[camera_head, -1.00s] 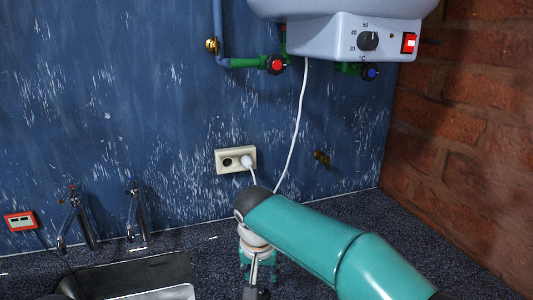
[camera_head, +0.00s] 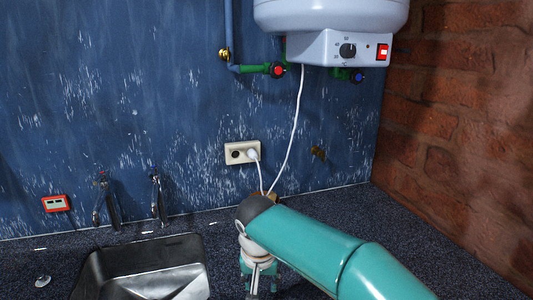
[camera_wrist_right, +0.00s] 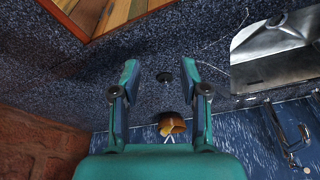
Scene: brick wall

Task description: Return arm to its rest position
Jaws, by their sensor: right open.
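My right arm (camera_head: 320,245) is teal and reaches in from the lower right of the head view, over the dark speckled counter. Its right gripper (camera_head: 258,280) hangs below the wrist, partly cut off at the bottom edge. In the right wrist view the gripper (camera_wrist_right: 160,75) has its two fingers spread apart with nothing between them. A brown object (camera_wrist_right: 172,124) with pale strands lies past the fingers, partly hidden by the gripper. My left gripper is not seen.
A steel sink (camera_head: 140,268) is left of the arm, with two taps behind. A socket (camera_head: 242,152) holds a plugged white cable running up to the water heater (camera_head: 330,14). A brick wall (camera_head: 460,130) bounds the right. A wood-topped surface (camera_wrist_right: 115,12) shows in the wrist view.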

